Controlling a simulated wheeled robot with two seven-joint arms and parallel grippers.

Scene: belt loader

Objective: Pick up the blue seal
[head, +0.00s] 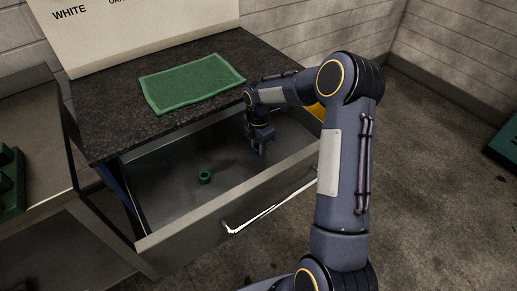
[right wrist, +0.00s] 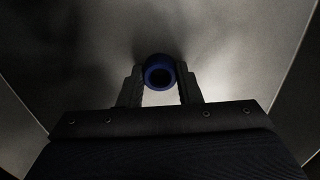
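The blue seal (right wrist: 160,72) is a small ring, seen in the right wrist view between the fingertips of my right gripper (right wrist: 160,82). Both fingers lie against its sides with no clear gap. In the head view my right gripper (head: 259,149) reaches down into the open drawer (head: 165,217), near its right part, and only a bit of blue shows at its tips. I cannot tell whether the seal touches the drawer floor. My left gripper is not in view.
A green seal (head: 205,177) lies on the drawer floor to the left of my right gripper. A green mat (head: 192,82) lies on the dark worktop (head: 110,118) behind the drawer. The drawer walls stand around my gripper. A side table (head: 38,165) is at left.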

